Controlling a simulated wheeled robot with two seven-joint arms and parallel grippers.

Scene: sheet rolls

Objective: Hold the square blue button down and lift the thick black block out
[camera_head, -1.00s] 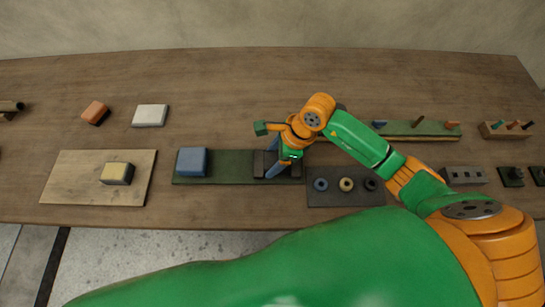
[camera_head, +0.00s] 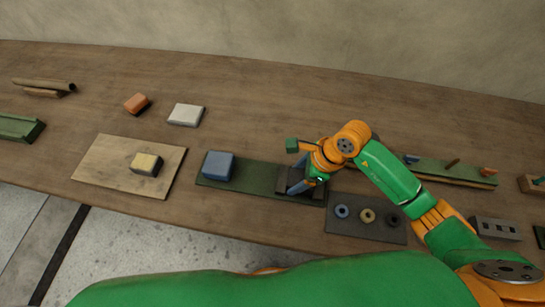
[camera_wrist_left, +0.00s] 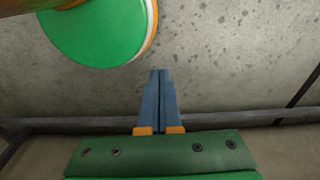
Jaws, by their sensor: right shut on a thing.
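The square blue button (camera_head: 219,165) stands on the left part of a long dark green board (camera_head: 246,178), with no gripper on it. My right gripper (camera_head: 300,187) is over the right part of this board. Its blue fingers point down between dark upright pieces and are shut on the thick black block (camera_head: 294,177), which is mostly hidden by the fingers and wrist. I cannot tell whether the block is raised. My left gripper (camera_wrist_left: 160,75) shows only in the left wrist view, its blue fingers together and empty above the grey floor.
Left of the board are a wooden plate (camera_head: 110,174) with a yellow block (camera_head: 146,163), a white block (camera_head: 186,115) and an orange block (camera_head: 136,103). A dark tray with rings (camera_head: 365,232) lies close on the right. Behind the board the table is clear.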

